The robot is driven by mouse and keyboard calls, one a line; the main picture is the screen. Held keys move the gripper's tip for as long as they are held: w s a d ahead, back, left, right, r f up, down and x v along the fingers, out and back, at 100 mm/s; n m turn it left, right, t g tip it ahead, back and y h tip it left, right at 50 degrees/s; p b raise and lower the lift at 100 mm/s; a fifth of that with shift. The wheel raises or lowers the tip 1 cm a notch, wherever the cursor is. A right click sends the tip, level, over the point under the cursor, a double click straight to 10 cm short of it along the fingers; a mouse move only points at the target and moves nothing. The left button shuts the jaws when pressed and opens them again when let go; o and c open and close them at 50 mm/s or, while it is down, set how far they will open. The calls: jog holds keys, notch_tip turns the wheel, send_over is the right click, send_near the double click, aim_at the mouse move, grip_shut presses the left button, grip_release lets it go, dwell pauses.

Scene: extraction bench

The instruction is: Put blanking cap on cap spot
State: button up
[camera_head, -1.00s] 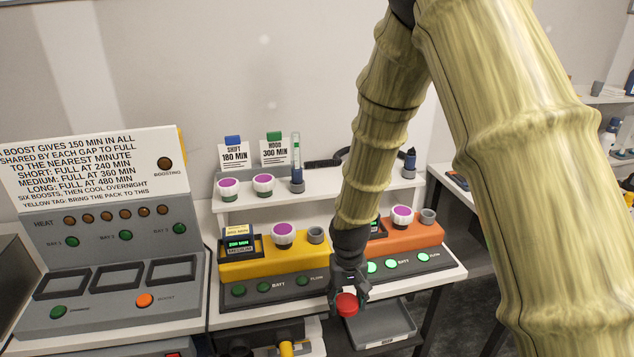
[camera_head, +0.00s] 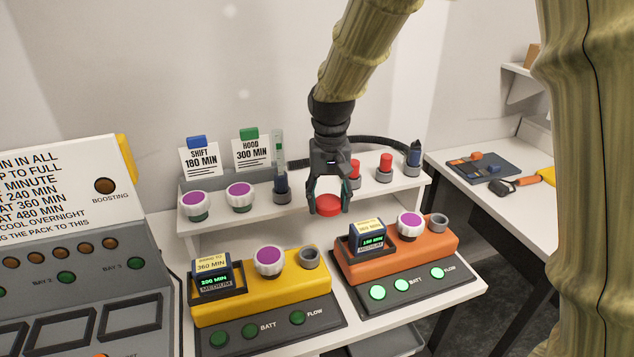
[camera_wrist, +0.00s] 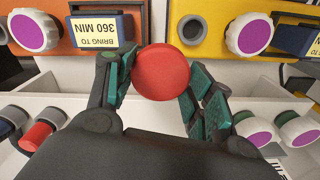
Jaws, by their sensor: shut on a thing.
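My gripper (camera_head: 328,200) is shut on a red round cap (camera_head: 328,206), the blanking cap by its look. It holds the cap in the air in front of the white shelf, above the gap between the yellow and orange units. In the wrist view the cap (camera_wrist: 162,72) sits between the green-padded fingers. A grey open ring (camera_head: 310,257) is on the yellow unit's right end, and another grey ring (camera_head: 438,222) is on the orange unit's right end. I cannot tell which place is the cap spot.
The white shelf (camera_head: 230,222) carries purple-topped knobs (camera_head: 240,196), a clear tube (camera_head: 279,160) and red pieces (camera_head: 385,165) in grey holders. The yellow unit (camera_head: 250,293) and orange unit (camera_head: 405,258) hold packs. A grey charging console (camera_head: 90,290) stands left.

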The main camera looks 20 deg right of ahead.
jog(key=p, duration=0.4)
send_over(319, 192)
jog(key=shift+f, duration=0.6)
jog(key=shift+f+p, duration=0.6)
jog(key=shift+f, duration=1.25)
jog(key=shift+a+f, duration=0.1)
jog(key=o, duration=1.1)
jog(key=shift+w, duration=0.1)
notch_tip(319, 192, up, 12)
jog(key=b, duration=0.2)
jog(key=shift+b, duration=0.35)
